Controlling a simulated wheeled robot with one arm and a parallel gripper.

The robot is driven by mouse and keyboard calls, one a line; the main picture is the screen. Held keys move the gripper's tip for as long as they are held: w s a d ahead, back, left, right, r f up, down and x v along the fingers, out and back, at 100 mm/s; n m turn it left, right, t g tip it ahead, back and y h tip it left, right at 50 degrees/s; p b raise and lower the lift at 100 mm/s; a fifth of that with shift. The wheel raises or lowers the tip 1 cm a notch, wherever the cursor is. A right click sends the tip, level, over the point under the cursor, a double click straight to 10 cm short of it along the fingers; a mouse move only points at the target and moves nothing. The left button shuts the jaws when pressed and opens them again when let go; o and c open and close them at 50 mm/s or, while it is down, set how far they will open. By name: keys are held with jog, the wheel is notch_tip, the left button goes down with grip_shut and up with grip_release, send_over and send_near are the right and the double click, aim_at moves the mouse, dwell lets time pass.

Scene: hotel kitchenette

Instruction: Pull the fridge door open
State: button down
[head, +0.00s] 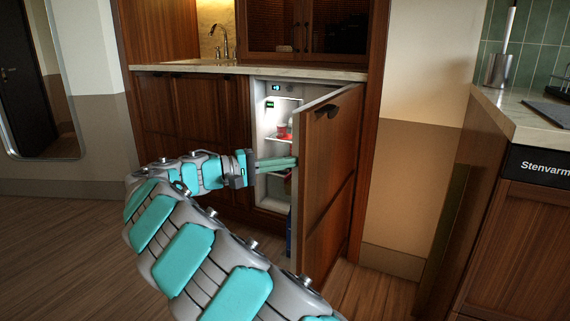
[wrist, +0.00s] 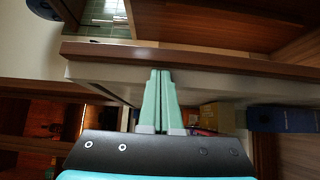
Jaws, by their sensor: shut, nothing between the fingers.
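The fridge door (head: 325,165) is a wood-fronted panel under the counter, standing well open to the right with a dark handle (head: 323,115) at its upper front. The lit white fridge interior (head: 277,110) shows behind it, with a few items on its shelves. My gripper (head: 296,162) reaches in from the left, its teal fingers at the door's inner side near the free edge. In the wrist view the fingers (wrist: 158,75) are together with nothing between them, their tips at the door's pale inner edge (wrist: 200,82). I cannot tell whether they touch it.
A marble counter (head: 260,69) with a sink tap (head: 220,40) is above the fridge. A second counter with a wooden front (head: 520,240) stands at the right. Wooden floor (head: 60,260) is open at the left. A mirror (head: 40,80) hangs on the left wall.

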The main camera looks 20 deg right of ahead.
jog(key=shift+s, duration=0.1)
jog(key=s+d+n+t+b, duration=0.1)
jog(key=s+d+b, duration=0.3)
jog(key=s+d, duration=0.6)
jog(key=shift+s+d+n+t, duration=0.15)
jog(key=shift+s+n+t, duration=0.15)
jog(key=shift+s+t, duration=0.6)
jog(key=a, duration=1.3)
jog(key=shift+w, duration=0.15)
